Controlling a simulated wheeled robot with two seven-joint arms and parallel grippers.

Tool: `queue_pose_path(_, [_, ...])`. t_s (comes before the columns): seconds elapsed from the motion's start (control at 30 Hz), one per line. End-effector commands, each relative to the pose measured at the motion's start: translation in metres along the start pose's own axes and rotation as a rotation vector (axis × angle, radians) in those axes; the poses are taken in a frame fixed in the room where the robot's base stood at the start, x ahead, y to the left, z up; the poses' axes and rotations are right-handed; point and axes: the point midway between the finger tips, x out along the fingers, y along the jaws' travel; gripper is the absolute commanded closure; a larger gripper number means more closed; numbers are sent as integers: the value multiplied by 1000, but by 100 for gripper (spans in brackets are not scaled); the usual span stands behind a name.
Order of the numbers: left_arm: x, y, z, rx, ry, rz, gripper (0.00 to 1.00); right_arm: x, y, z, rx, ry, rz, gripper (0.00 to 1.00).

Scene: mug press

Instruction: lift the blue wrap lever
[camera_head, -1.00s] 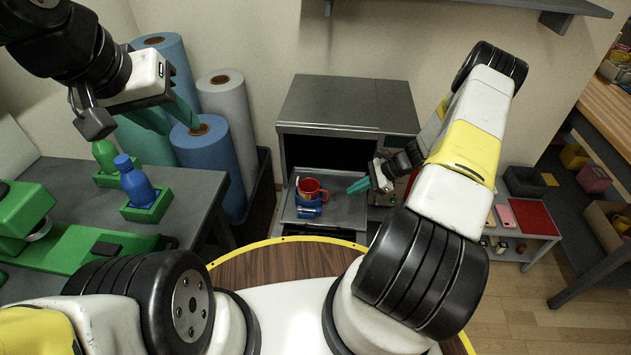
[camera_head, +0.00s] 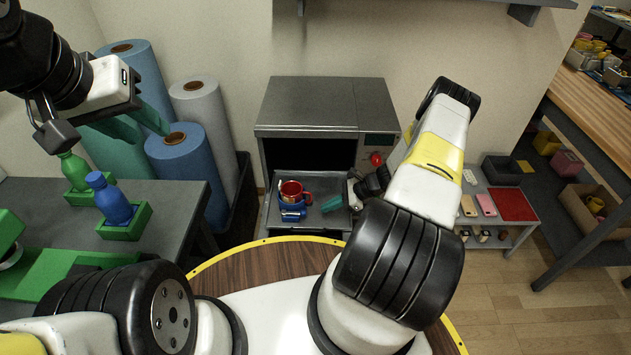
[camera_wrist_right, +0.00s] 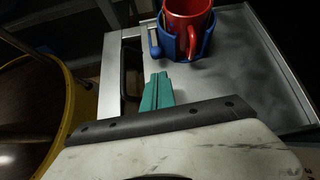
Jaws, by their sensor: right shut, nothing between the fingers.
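The red mug (camera_head: 292,190) sits in the blue wrap (camera_head: 291,208) on the pulled-out grey tray (camera_head: 322,185). In the right wrist view the wrap (camera_wrist_right: 184,44) curves around the lower mug (camera_wrist_right: 186,14). The blue lever (camera_wrist_right: 154,42) stands at the wrap's left side there. My right gripper (camera_head: 332,203) is over the tray to the right of the mug, apart from the wrap. Its teal fingers (camera_wrist_right: 157,90) are together and empty, pointing toward the lever. My left gripper (camera_head: 137,124) is open and empty at the upper left, far from the wrap.
The grey press (camera_head: 308,105) stands behind the tray, with a red knob (camera_head: 376,159) on its front. Bottles (camera_head: 110,200) in green holders stand on the left table. Fabric rolls (camera_head: 185,160) stand behind. A low shelf (camera_head: 500,204) is at right.

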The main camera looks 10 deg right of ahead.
Motion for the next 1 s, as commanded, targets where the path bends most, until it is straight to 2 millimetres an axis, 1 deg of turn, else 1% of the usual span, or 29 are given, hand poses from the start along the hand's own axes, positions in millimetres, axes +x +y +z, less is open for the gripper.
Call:
queue_pose_path(0.03, [0,0,0,0,0,0,64,11,1,0,1,-1,2,100])
queue_pose_path(0.2, [0,0,0,0,0,0,64,42,0,0,-1,-1,2,100])
queue_pose_path(0.3, [0,0,0,0,0,0,64,57,0,0,0,-1,1,100])
queue_pose_path(0.4, [0,0,0,0,0,0,64,67,0,0,-1,0,0,100])
queue_pose_path(0.6, [0,0,0,0,0,0,64,75,0,0,-1,1,-1,100])
queue_pose_path(1.0, [0,0,0,0,0,0,64,74,0,1,-1,10,0,100])
